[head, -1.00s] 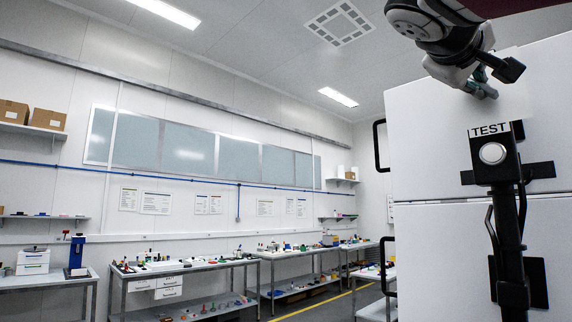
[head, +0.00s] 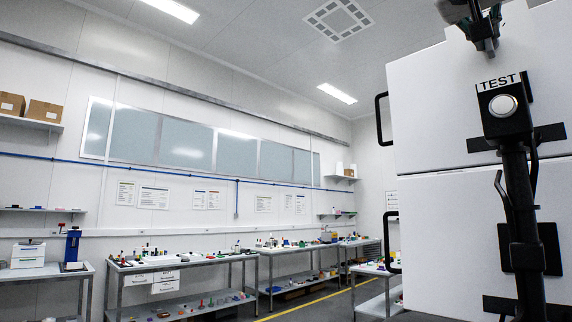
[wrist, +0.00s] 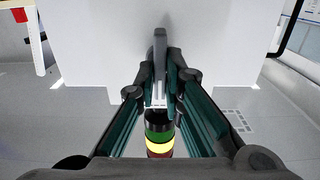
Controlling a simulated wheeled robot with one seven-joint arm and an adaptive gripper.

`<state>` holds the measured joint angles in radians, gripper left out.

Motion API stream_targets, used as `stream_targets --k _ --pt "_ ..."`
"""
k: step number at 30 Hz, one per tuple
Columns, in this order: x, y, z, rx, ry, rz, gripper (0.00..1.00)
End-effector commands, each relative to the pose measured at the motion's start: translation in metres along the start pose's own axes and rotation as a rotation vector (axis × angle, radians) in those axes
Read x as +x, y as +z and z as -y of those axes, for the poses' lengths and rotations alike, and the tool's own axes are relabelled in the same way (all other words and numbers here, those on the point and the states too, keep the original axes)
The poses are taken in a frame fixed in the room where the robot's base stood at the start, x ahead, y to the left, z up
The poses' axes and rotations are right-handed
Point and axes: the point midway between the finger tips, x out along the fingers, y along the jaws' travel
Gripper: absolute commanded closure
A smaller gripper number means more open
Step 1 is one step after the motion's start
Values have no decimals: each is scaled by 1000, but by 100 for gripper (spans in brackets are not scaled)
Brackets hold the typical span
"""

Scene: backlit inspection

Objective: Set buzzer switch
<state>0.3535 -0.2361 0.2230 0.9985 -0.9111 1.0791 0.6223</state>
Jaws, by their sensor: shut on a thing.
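My gripper (head: 488,45) hangs at the top right of the head view, just above the TEST sign in the picture. In the wrist view its two dark green fingers (wrist: 159,85) close on a narrow upright grey lever (wrist: 159,50), which stands against a white surface. The lever's lower end is hidden between the fingertips. A signal light with a green band (wrist: 157,131) and a lit amber band (wrist: 159,148) shows between the fingers. The TEST sign (head: 500,83) tops a black box with a round white button (head: 503,105); my gripper appears apart from this button.
Large white cabinets (head: 440,130) with black handles (head: 384,120) fill the right side. A black post (head: 522,220) stands in front of them. Workbenches (head: 180,266) with small items line the far wall. Open floor lies between.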

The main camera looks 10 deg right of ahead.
Motion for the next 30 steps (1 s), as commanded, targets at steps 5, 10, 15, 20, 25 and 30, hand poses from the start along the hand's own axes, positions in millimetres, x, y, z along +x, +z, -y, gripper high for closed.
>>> stream_targets --k 5,10,15,20,25,30 --pt "1 2 0 167 1 -1 100" --pt "1 2 -1 327 1 1 100" --pt "1 2 -2 478 1 0 100" --pt "1 2 -3 600 0 0 100" --pt "1 2 -3 696 1 1 100" --pt "1 2 -4 758 2 1 100"
